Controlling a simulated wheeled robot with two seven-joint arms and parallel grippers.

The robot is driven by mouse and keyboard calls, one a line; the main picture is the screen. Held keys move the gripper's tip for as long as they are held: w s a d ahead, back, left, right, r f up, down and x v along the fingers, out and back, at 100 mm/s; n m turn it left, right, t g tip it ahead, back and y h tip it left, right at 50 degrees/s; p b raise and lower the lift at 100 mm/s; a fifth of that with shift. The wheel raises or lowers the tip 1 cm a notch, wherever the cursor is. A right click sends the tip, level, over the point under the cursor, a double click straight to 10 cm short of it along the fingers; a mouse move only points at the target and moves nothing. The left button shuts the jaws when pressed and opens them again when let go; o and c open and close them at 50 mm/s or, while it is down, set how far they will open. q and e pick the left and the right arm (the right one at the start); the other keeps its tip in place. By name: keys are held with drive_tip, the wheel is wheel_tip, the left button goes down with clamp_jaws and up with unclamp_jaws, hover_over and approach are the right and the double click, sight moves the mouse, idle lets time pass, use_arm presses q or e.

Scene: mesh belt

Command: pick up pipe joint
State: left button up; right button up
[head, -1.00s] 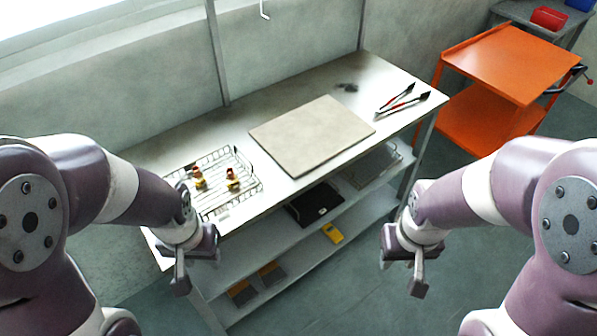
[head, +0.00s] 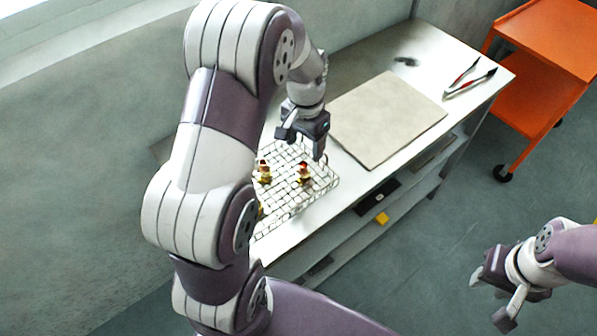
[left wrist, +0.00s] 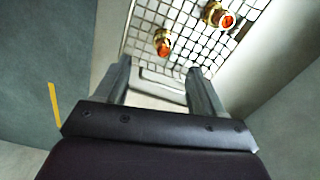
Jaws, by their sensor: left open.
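One pipe joint (head: 303,172) is on the right and another (head: 264,172) on the left; a third is mostly hidden behind my left arm. My left gripper (head: 301,143) is open and empty above the basket's far side. In the left wrist view, one pipe joint (left wrist: 162,43) lies just beyond the gap between the open fingers (left wrist: 158,68), and another (left wrist: 218,15) lies further right. My right gripper (head: 490,298) is open and empty, off the bench.
A beige board (head: 388,118) lies on the bench beside the basket. Tongs-like tools (head: 470,80) lie at the bench's far right. An orange cart (head: 545,50) stands beyond the bench end. A wall runs behind the bench.

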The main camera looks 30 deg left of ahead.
sight(304, 171)
use_arm(q)
drive_tip(key=f, duration=0.1)
drive_tip(key=d+f, duration=0.1)
drive_tip(key=f, duration=0.1)
drive_tip(key=shift+p, duration=0.4)
drive_tip(key=f, duration=0.1)
drive_tip(key=a+f, duration=0.1)
drive_tip(key=f, duration=0.2)
drive_tip(key=shift+a+f+p, duration=0.2)
drive_tip(key=shift+a+p, duration=0.15)
drive_tip(key=f, duration=0.1)
drive_tip(key=f+p, duration=0.1)
drive_tip(key=f, duration=0.2)
drive_tip(key=shift+w+d, duration=0.3)
drive_tip(key=shift+f, duration=0.4)
drive_tip(key=shift+a+f, duration=0.1)
drive_tip(key=shift+a, duration=0.15)
drive_tip(key=shift+d, duration=0.1)
drive_tip(key=c, duration=1.2)
use_arm(e)
drive_tip(key=r, duration=0.3)
drive_tip(key=shift+s+d, duration=0.15)
drive_tip(key=shift+s, duration=0.05)
